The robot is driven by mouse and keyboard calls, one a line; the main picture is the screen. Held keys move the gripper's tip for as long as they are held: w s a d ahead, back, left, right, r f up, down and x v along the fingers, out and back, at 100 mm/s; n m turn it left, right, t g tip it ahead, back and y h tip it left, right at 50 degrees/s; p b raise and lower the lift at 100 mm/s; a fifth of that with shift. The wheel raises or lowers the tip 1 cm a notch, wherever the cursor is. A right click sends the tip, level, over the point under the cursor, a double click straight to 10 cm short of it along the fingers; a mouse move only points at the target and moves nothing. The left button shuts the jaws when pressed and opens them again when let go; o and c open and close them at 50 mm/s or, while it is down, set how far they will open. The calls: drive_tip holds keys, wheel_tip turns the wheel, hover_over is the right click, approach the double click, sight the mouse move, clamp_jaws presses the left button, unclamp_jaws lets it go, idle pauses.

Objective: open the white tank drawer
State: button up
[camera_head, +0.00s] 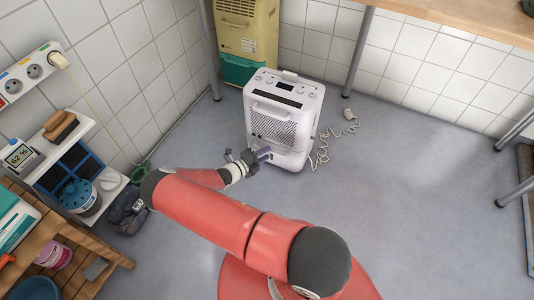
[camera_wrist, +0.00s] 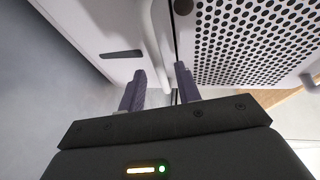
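The white dehumidifier (camera_head: 283,112) stands upright on the floor against the back. Its white tank drawer (camera_head: 292,159) is the lower front part, partly hidden by my gripper. In the wrist view, the drawer front (camera_wrist: 92,25) is on the left, with a dark slot. A thin dark seam lies between it and the perforated grille (camera_wrist: 245,42). A white bar handle (camera_wrist: 153,48) runs along the drawer by the seam. My gripper (camera_wrist: 160,88) is open, with a finger on either side of the handle and gaps visible. My gripper (camera_head: 263,155) is at the drawer's front in the head view.
A coiled cream cord with a plug (camera_head: 349,128) lies right of the dehumidifier. A shelf (camera_head: 50,150) and wooden rack (camera_head: 75,235) line the left. A table (camera_head: 450,17) is at upper right. Floor in front and right is clear.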

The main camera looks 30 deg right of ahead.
drive_tip(key=shift+x, duration=0.9)
clamp_jaws()
